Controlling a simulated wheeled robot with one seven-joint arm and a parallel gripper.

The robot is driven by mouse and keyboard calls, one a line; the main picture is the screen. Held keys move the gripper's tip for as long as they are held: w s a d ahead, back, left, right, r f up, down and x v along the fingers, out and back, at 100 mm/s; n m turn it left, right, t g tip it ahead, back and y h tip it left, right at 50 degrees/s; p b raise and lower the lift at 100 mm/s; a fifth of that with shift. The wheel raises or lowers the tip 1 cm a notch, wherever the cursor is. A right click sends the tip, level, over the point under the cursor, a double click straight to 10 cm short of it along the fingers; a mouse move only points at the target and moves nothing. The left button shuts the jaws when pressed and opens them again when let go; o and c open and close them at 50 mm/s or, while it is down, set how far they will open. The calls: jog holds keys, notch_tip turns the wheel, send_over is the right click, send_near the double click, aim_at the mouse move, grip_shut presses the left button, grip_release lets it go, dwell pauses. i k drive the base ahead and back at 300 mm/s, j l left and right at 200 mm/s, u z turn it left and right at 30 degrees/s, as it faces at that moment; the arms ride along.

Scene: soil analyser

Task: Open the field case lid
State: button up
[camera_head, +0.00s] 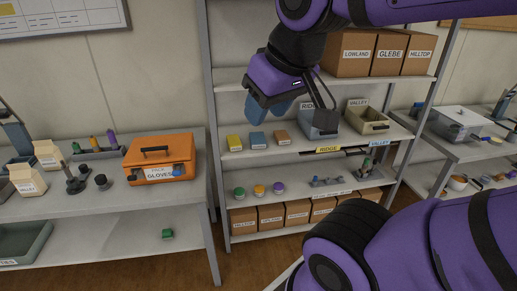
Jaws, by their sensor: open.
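The orange field case (160,158) sits on the left table. Its lid looks closed, with a dark handle on top. A white label with "GLOVES" and dark latches show on its front. The case's hinge side is hidden.
The left table (95,195) also holds cartons (47,154), small bottles and a dark stand. The shelf unit (300,155) stands right of the case, with bins, blocks and cardboard boxes. My purple arm covers much of the right side. The space above the case is clear.

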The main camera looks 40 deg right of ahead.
aim_at(159, 149)
jog(key=i+j+u, duration=0.15)
jog(key=i+j, duration=0.55)
jog(key=i, duration=0.15)
